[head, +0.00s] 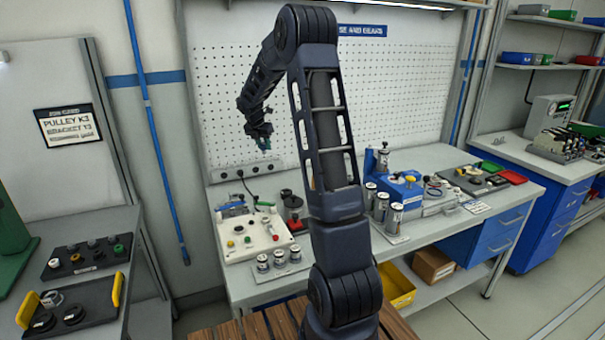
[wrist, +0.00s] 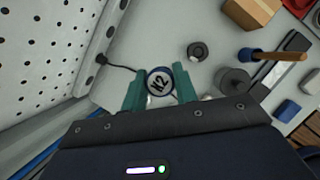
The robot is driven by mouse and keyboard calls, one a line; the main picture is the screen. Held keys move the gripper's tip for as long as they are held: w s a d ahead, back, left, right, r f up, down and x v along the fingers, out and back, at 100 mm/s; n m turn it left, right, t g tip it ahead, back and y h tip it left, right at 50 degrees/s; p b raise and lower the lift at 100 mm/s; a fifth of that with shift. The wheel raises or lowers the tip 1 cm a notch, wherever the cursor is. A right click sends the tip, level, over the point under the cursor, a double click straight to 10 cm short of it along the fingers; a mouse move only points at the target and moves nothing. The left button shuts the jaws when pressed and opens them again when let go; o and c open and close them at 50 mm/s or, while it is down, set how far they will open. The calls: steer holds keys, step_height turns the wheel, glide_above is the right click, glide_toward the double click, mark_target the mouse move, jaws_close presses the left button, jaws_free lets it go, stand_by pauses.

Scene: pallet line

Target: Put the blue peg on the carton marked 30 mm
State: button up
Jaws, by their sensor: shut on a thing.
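My gripper (wrist: 160,90) has its teal fingers on either side of a round piece (wrist: 160,82) with a white top marked K2 and a blue rim. In the head view my gripper (head: 258,136) is high in front of the pegboard, above the bench's left end, and the held piece is too small to make out. I cannot tell whether this piece is the blue peg. A plain brown carton (wrist: 252,12) shows at the top of the wrist view. Another brown carton (head: 434,266) is on the shelf under the bench. I can read no 30 mm mark.
The bench (head: 335,225) holds a white panel (head: 255,236), several silver cylinders (head: 382,207) and a blue fixture (head: 402,188). A yellow bin (head: 398,288) is below.

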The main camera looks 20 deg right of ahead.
steer(key=s+d+r, duration=0.2)
steer(key=s+d, duration=0.1)
steer(key=d, duration=0.5)
steer(key=s+d+r, duration=0.2)
steer(key=s+d, duration=0.1)
steer(key=d, duration=0.5)
steer(key=s+d+r, duration=0.3)
steer(key=s+d, duration=0.1)
steer(key=d, duration=0.4)
steer(key=f, duration=2)
steer(key=shift+w+a+f, duration=0.15)
steer(key=shift+w, duration=0.1)
steer(key=o, duration=1)
steer(key=shift+f, duration=0.1)
steer(key=shift+c, duration=0.2)
